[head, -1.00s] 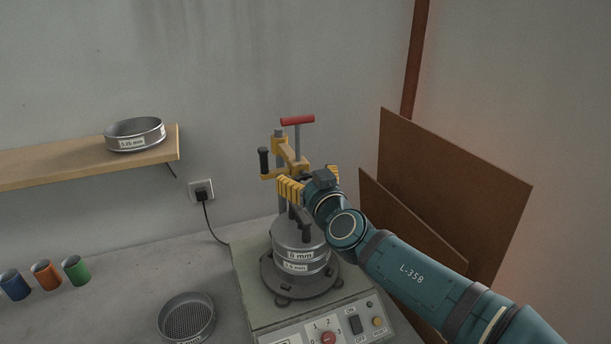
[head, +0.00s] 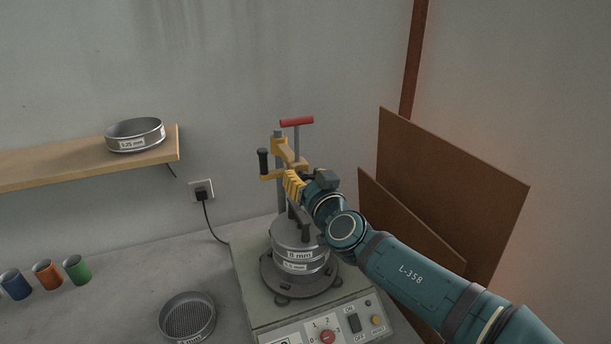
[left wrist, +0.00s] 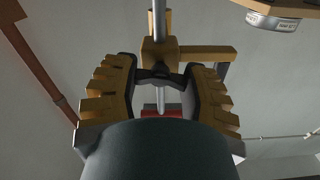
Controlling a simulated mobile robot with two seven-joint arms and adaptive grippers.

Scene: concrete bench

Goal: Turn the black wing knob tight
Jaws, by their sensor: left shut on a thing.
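The black wing knob (left wrist: 158,76) shows in the left wrist view between my two finger pads, against the yellow clamp block (left wrist: 158,54). My left gripper (head: 292,187), with yellow ribbed fingers, is shut on it; in the left wrist view the gripper (left wrist: 160,84) has a finger on each side of the knob. In the head view the fingers and wrist hide the knob. The yellow clamp (head: 287,153) sits on a grey post above the sieve stack (head: 297,236) on the shaker. How tight the knob is cannot be told. My right gripper is not in view.
A red T-handle (head: 297,121) and a black-gripped lever (head: 263,161) stand close to my fingers. Brown boards (head: 450,180) lean on the wall at right. A shelf (head: 60,168) carries a sieve (head: 135,136). Another sieve (head: 187,317) and coloured cups (head: 47,275) stand on the bench.

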